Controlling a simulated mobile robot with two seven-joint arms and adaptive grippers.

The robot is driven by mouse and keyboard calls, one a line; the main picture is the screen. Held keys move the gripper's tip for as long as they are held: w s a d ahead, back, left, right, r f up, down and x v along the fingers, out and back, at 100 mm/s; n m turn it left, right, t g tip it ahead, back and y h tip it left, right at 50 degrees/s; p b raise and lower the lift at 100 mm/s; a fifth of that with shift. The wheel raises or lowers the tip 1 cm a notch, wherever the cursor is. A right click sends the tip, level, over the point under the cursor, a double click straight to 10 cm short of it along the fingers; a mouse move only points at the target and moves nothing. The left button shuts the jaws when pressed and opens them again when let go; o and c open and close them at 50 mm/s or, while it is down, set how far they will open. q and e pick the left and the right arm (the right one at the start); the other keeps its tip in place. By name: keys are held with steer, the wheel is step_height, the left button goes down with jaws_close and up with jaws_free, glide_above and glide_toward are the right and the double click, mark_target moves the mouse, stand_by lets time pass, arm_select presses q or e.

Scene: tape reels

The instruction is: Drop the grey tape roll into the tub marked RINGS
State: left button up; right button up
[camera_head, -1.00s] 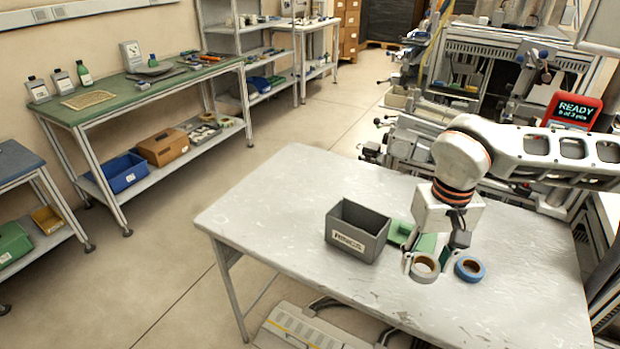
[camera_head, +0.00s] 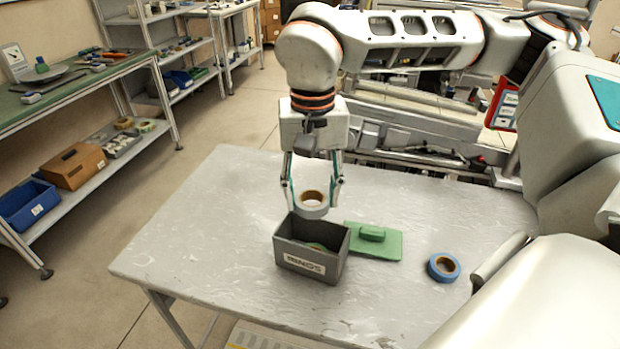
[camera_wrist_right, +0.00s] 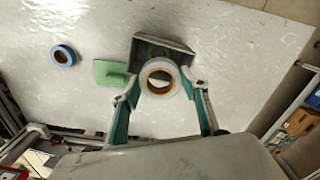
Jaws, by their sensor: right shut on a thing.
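The grey tape roll (camera_head: 312,205) is held between the fingers of my right gripper (camera_head: 314,198), above the far edge of the tub. It also shows in the right wrist view (camera_wrist_right: 160,77), where the gripper (camera_wrist_right: 160,88) has a finger on each side of it. The dark grey tub marked RINGS (camera_head: 305,264) stands upright on the table. Something green and partly hidden shows inside the tub. In the wrist view the tub (camera_wrist_right: 185,55) lies just beyond the roll, which overlaps its near edge. My left gripper is not in view.
A green lid with a handle (camera_head: 374,240) lies flat right of the tub. A blue tape roll (camera_head: 443,267) lies farther right on the white table (camera_head: 200,250). The table's left side is clear. A green-topped bench (camera_head: 75,85) with shelves stands at the far left.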

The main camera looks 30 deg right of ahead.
mark_target(313, 217)
steer(key=shift+d, duration=0.1)
steer(key=shift+s+f+b, duration=0.1)
steer(key=shift+f+b, duration=0.4)
steer(key=shift+b, duration=0.15)
step_height(313, 217, down, 4)
steer(key=b, duration=0.3)
steer(key=shift+f, duration=0.65)
arm_select(q)
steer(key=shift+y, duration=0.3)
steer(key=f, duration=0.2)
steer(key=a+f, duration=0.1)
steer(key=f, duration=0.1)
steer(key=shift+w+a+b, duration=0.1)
steer(key=shift+b, duration=0.2)
arm_select(e)
steer(key=shift+f, duration=0.8)
